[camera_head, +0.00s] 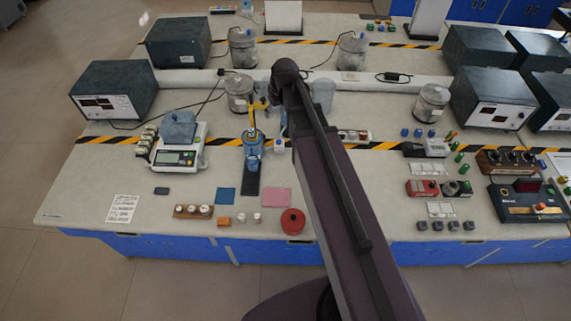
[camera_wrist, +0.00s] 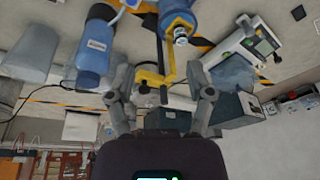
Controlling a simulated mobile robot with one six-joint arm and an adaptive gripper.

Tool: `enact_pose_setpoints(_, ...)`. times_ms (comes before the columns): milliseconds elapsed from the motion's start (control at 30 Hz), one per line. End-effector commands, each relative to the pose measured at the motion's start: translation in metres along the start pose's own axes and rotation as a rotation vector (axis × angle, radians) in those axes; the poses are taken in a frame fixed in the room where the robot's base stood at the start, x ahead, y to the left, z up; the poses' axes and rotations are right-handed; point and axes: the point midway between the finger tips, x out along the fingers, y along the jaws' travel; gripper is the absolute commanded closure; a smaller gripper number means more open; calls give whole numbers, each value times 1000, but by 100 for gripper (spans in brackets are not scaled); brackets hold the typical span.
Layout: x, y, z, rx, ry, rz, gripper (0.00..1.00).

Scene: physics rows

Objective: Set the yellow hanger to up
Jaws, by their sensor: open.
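The yellow hanger (camera_wrist: 152,82) shows in the wrist view as a bent yellow bar with a cross arm, beside a blue cylindrical body (camera_wrist: 178,22). In the head view the yellow hanger (camera_head: 258,105) is at the top of the blue stand (camera_head: 252,150), close to the end of my arm. My gripper (camera_wrist: 163,98) is open in the wrist view, with one finger on each side of the hanger's lower part in the picture. No contact shows, and I cannot tell the depth between them. In the head view my arm hides most of my gripper.
A blue labelled bottle (camera_wrist: 92,50) is close to the left finger in the wrist view. A balance (camera_head: 178,155) stands left of the stand, and metal cans (camera_head: 238,95) stand behind it. A red round dish (camera_head: 293,221) and small blocks lie in front.

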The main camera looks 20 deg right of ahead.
Motion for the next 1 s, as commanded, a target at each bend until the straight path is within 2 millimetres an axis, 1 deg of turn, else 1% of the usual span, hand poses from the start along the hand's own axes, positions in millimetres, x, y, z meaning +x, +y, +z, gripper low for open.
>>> enact_pose_setpoints(33,4,-4,9,11,-9,2,32)
enact_pose_setpoints(1000,34,-47,134,245,-192,64,32)
